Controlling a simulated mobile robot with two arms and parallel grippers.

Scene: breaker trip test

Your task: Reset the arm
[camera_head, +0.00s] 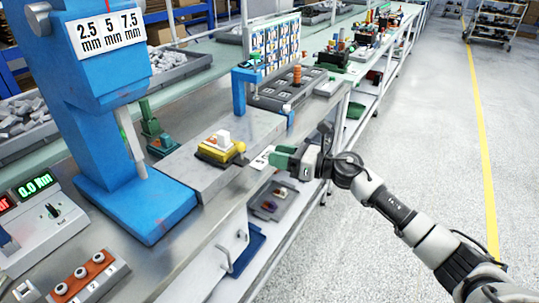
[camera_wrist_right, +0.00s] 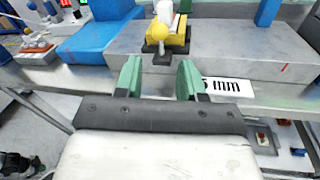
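My right gripper (camera_head: 284,158) has green fingertips and is at the front edge of the bench, just right of a grey metal block (camera_head: 195,180). In the right wrist view my right gripper (camera_wrist_right: 158,78) is open, with nothing between its fingers. A yellow device (camera_head: 213,152) with a white top part sits on the block; it also shows in the right wrist view (camera_wrist_right: 178,42), ahead of the fingers and apart from them. My left gripper is out of view.
A tall blue press (camera_head: 135,195) marked 2.5, 5 and 7.5 mm stands at the left. A control box (camera_head: 40,215) with a 0.0 Nm display is beside it.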

